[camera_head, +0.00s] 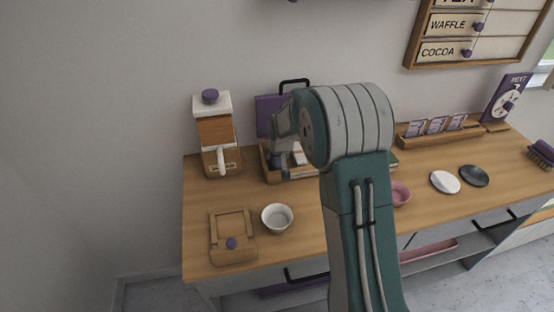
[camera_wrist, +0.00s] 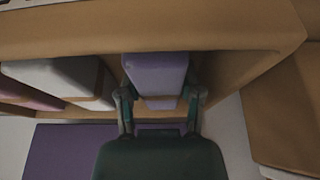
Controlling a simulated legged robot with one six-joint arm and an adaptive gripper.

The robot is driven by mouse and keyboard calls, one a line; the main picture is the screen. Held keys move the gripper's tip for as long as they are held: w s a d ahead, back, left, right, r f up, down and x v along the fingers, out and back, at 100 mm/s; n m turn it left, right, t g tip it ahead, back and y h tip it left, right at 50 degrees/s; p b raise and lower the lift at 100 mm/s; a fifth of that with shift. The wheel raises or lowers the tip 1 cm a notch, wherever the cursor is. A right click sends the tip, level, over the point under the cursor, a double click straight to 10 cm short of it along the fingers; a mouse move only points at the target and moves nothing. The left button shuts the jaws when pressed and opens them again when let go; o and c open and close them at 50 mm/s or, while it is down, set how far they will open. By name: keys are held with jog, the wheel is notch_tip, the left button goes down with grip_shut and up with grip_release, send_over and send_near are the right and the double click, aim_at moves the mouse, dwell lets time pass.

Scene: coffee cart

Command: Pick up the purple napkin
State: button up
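The purple napkin (camera_wrist: 156,76) shows in the wrist view as a lavender folded block inside a wooden holder. My gripper (camera_wrist: 160,93) reaches into the holder from below in that view, with one dark finger on each side of the napkin. The fingers are apart, and small gaps seem to show beside the napkin. Whether the fingertips touch it is hard to tell. In the head view my arm hides the napkin, and my gripper (camera_head: 286,145) is partly seen over the wooden holder (camera_head: 270,172) on the counter.
A dark purple panel (camera_head: 268,104) stands behind the holder. A white bowl (camera_head: 277,217), a wooden box (camera_head: 231,238), a pink bowl (camera_head: 400,193) and two discs lie on the counter.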

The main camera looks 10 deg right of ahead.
jog(key=shift+r, duration=0.1)
dwell(0.3)
jog(key=shift+r, duration=0.3)
jog(key=r, duration=0.3)
jog(key=shift+s+r, duration=0.2)
jog(key=shift+s, duration=0.05)
jog(key=s+r, duration=0.2)
jog(key=r, duration=0.1)
jog(key=s+r, duration=0.1)
jog(key=s, duration=0.1)
jog(key=shift+d+r, duration=0.25)
jog(key=shift+r, duration=0.1)
jog(key=s+r, duration=0.4)
jog(key=s, duration=0.5)
jog(key=shift+s+d+r, duration=0.2)
jog(key=shift+s+d, duration=0.15)
jog(key=shift+d, duration=0.1)
